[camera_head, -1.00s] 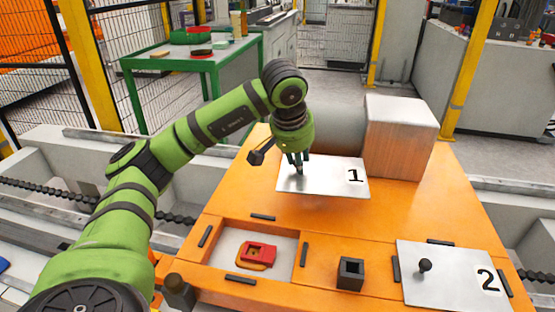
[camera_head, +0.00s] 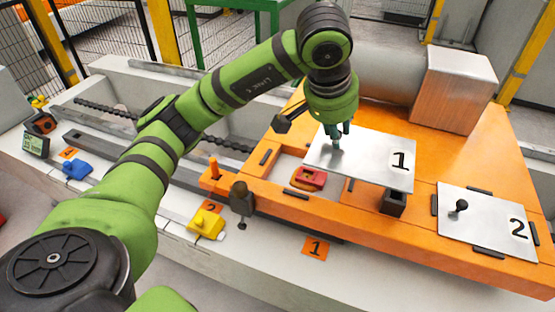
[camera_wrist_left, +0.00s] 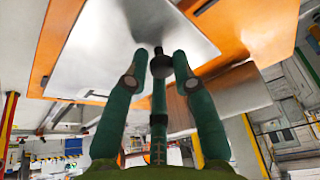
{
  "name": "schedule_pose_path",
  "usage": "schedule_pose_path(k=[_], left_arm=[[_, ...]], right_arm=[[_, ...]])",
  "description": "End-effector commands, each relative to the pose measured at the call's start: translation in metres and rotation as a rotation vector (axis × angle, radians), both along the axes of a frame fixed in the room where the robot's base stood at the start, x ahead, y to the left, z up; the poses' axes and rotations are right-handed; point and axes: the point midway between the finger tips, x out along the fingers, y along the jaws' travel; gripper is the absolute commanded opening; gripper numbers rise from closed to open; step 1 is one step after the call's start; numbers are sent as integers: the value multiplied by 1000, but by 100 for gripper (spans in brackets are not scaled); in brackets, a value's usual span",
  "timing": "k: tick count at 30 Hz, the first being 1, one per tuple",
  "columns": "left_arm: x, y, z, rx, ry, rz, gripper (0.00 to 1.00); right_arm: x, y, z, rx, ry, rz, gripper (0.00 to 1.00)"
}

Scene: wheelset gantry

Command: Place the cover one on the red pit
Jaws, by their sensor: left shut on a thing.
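Cover one (camera_head: 372,152), a flat silver plate marked "1", hangs from my left gripper (camera_head: 337,146), which is shut on its knob. The red pit is a shallow pale recess (camera_head: 286,166) in the orange table, with a red block (camera_head: 310,178) inside. The cover is above the table and hides the recess's far right part. The gap between them is hard to judge. My right gripper is not in view.
Cover two (camera_head: 480,226) lies flat at the right with its knob up. A black square socket (camera_head: 393,202) stands between, partly under cover one in view. A large block (camera_head: 455,88) and cylinder stand behind. Yellow (camera_head: 207,224) and blue (camera_head: 77,169) parts lie at left.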

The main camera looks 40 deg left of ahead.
Motion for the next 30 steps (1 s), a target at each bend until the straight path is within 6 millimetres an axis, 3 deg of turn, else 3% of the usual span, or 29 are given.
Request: schedule_pose_path(k=[2,15,20,30], left_arm=[[-1,9,-8,0,1,-1,0],[-7,101,-63,1,1,1,0],[-8,112,-69,0,-1,-2,0],[-8,112,-108,0,-2,-4,0]], right_arm=[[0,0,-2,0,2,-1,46],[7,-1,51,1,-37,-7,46],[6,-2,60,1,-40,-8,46],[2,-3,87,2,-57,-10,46]])
